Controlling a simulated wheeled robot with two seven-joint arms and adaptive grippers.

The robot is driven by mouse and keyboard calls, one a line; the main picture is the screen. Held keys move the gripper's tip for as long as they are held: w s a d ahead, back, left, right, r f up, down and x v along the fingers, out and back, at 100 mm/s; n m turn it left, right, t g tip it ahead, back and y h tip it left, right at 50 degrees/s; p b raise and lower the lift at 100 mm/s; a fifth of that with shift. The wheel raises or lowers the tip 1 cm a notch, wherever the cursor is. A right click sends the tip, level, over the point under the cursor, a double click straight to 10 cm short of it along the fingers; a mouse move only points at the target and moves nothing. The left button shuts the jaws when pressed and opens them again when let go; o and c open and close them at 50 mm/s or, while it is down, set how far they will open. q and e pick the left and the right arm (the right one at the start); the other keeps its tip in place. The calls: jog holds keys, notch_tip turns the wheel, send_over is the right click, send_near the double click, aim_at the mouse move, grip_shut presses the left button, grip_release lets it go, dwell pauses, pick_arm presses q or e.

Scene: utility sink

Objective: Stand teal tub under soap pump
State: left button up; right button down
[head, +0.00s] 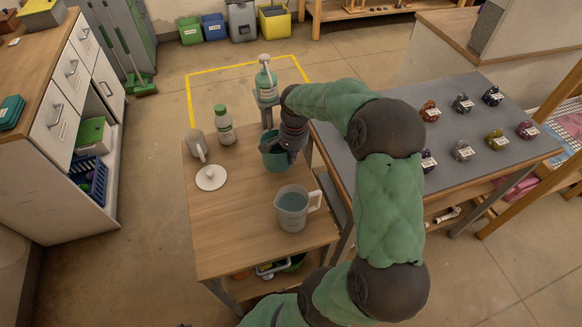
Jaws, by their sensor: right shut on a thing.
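The teal tub (271,158) is at the back right of the wooden table, open side up. My right gripper (283,146) is at its right rim and shut on it. I cannot tell whether the tub's base touches the table. The soap pump (265,82), a pale green bottle with a grey-green head and a white label, stands behind the tub at the table's back edge. Its lower end is partly hidden by the tub and my right arm. The tub is in front of the pump in this view. My left gripper is not in view.
The table's front left is clear.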

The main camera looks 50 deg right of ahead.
jog(key=shift+f+b, duration=0.8)
jog(key=shift+f, duration=1.45)
jog(key=shift+f, duration=0.1)
jog(key=c, duration=1.4)
grip_release()
jog(key=r+p, duration=0.1)
jog(key=r, duration=0.3)
jog(key=r+p, duration=0.1)
jog(key=r, duration=0.3)
jog(key=r+p, duration=0.2)
jog(key=r, duration=0.2)
jog(key=shift+s+r, duration=0.1)
jog(key=shift+s, duration=0.25)
